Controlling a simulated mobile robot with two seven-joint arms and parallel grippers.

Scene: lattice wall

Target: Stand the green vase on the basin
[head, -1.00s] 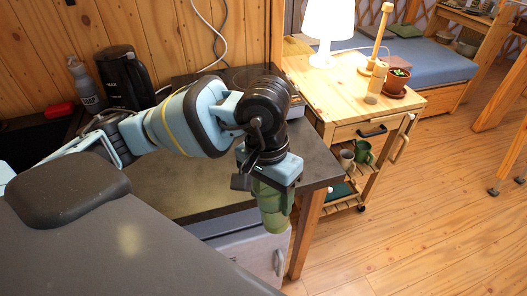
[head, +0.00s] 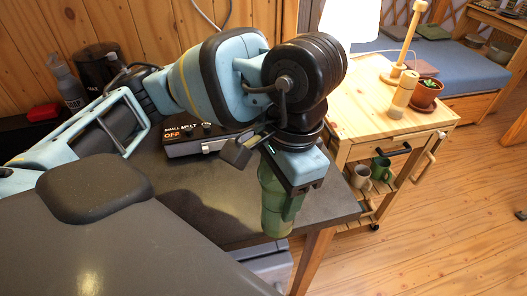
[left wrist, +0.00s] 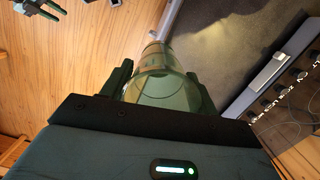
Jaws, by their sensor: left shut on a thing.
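The green vase (head: 273,205) is a translucent green vessel, roughly upright below my left gripper (head: 290,182) in the head view. The gripper is shut on it and holds it near the table's right front edge. In the left wrist view the vase (left wrist: 155,85) sits between the two dark fingers, over the floor and table edge. I cannot make out the basin in any view. A dark pronged shape at the top left of the left wrist view may be my right gripper (left wrist: 40,9); its state is unclear.
A wooden cart (head: 370,120) with a lamp (head: 349,18) and potted plant (head: 425,93) stands right. The floor at right is mostly clear.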

